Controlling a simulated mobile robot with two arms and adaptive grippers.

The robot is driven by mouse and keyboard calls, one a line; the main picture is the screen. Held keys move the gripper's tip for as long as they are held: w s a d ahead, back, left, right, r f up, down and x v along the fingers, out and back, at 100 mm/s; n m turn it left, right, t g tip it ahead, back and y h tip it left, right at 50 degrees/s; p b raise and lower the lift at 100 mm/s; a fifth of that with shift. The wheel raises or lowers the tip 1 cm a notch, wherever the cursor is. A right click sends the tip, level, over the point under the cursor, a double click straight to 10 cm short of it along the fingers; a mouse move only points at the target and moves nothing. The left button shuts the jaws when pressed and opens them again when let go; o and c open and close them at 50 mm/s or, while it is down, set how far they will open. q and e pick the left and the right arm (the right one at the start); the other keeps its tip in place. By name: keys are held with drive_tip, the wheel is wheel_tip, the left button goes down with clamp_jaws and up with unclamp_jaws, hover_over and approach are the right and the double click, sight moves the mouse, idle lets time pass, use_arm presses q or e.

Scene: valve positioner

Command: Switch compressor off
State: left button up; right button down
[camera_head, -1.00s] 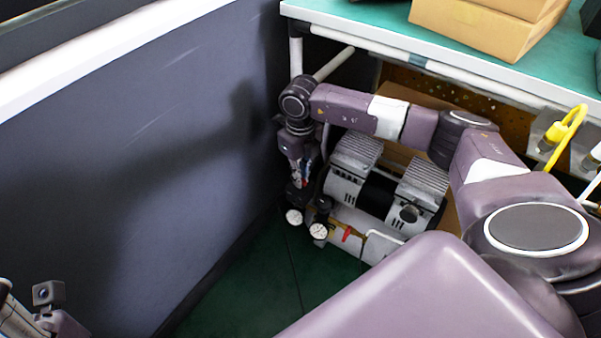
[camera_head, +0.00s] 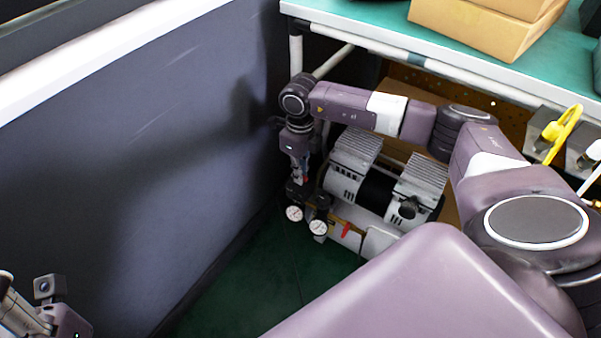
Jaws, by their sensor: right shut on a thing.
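The compressor (camera_head: 376,190) stands on the green floor under the bench, with a silver-and-black motor block, ribbed heads and two white-faced gauges (camera_head: 306,222) at its left front. A small red lever (camera_head: 346,229) shows at its front. My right gripper (camera_head: 301,190) points down at the compressor's left end, just behind the gauges. It is shut on a part there that its fingers and the gauges hide, so I cannot tell which part. My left gripper (camera_head: 45,318) is at the lower left corner, mostly cut off, away from the compressor; its fingers do not show clearly.
A bench with a green top (camera_head: 380,35) and white frame stands over the compressor, with cardboard boxes (camera_head: 478,28) on it. A dark wall panel (camera_head: 130,170) rises close on the left. A yellow cable (camera_head: 565,130) and sockets are at the right. Green floor (camera_head: 265,285) in front is clear.

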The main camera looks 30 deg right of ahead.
drive_tip(key=c, duration=2.1)
unclamp_jaws()
wheel_tip(320, 180, up, 12)
